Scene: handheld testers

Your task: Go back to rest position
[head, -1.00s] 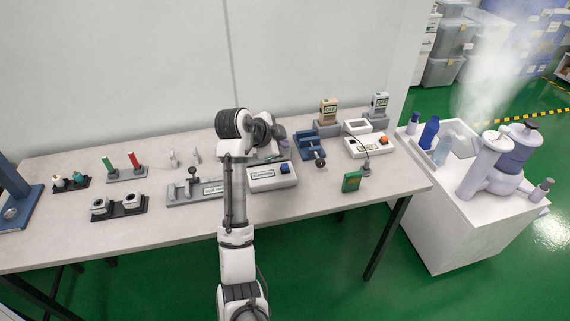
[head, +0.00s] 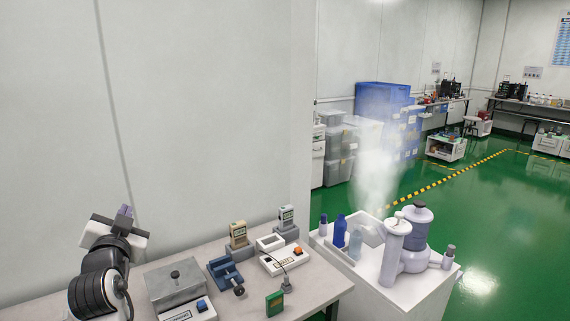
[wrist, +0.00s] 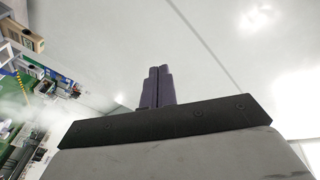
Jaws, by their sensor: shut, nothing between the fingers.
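My gripper (head: 124,213) is raised above the left part of the workbench in the head view, pointing up in front of the wall. In the wrist view its two dark fingers (wrist: 157,87) lie side by side, closed together with nothing between them. The wrist view is tilted and looks toward the wall and ceiling. Below and right of the arm, on the bench (head: 320,293), are a grey metal box with a black knob (head: 174,284), a blue fixture (head: 226,272), two handheld testers, one beige (head: 238,234) and one grey (head: 286,217), and a green device (head: 275,303).
A white box with an orange button (head: 285,259) sits near the bench's right end. A white cart (head: 400,292) with bottles and a humidifier (head: 408,246) giving off mist stands to the right. Open green floor (head: 500,230) lies beyond.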

